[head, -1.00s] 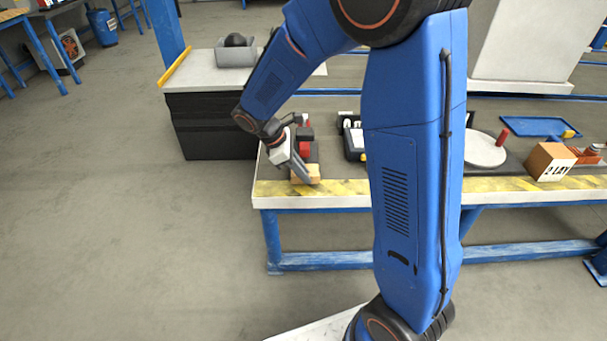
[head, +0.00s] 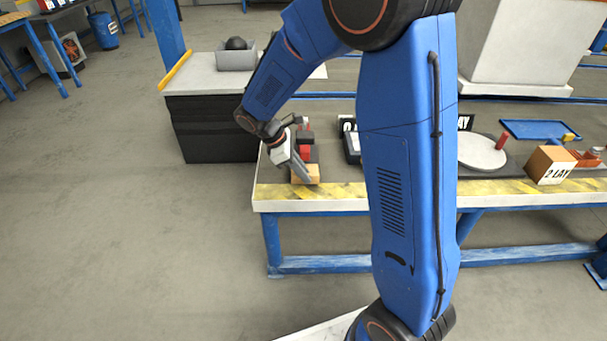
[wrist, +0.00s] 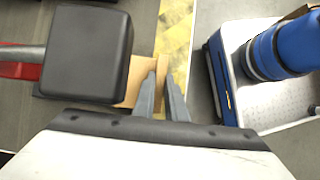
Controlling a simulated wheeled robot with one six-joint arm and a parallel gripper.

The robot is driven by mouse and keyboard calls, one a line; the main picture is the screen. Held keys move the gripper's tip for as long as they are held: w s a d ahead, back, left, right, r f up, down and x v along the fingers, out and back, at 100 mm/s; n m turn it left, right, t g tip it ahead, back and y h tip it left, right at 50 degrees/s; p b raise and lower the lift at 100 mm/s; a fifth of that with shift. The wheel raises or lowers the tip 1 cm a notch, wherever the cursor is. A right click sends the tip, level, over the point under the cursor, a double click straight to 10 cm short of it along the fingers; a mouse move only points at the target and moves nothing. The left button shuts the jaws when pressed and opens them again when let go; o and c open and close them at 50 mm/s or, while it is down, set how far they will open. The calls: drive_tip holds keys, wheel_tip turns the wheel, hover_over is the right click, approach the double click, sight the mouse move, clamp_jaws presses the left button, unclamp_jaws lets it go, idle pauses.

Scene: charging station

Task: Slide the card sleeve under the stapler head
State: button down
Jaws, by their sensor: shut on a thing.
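The tan card sleeve (head: 312,178) lies at the near left end of the bench, in front of the red and black stapler (head: 305,151). In the wrist view the stapler's dark square head (wrist: 88,52) covers part of the card sleeve (wrist: 131,94), whose right part sticks out beside it. From above I cannot tell how far under the head it reaches. My gripper (wrist: 162,72) is shut on the sleeve's outer right edge, with its fingers apart from the head. In the head view my gripper (head: 305,176) is low at the sleeve.
Yellow hazard tape (head: 340,190) runs along the bench's front edge. To the right are a round grey plate (head: 482,153), a cardboard box (head: 549,165) and a blue tray (head: 540,130). My arm hides the bench's middle. A grey bin (head: 236,60) stands on a separate stand behind.

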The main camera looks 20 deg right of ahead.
drive_tip(key=shift+w+d+f, duration=0.15)
drive_tip(key=shift+w+d, duration=0.1)
drive_tip(key=shift+w, duration=0.45)
drive_tip(key=shift+w+d+f, duration=0.15)
drive_tip(key=shift+w+d, duration=0.05)
drive_tip(key=shift+w, duration=0.45)
drive_tip(key=shift+w+d+f, duration=0.15)
drive_tip(key=shift+w+d, duration=0.1)
drive_tip(key=shift+w, duration=0.45)
drive_tip(key=c, duration=1.7)
unclamp_jaws()
drive_tip(key=v, duration=1.7)
drive_tip(key=shift+w+r, duration=0.1)
drive_tip(key=shift+r, duration=0.1)
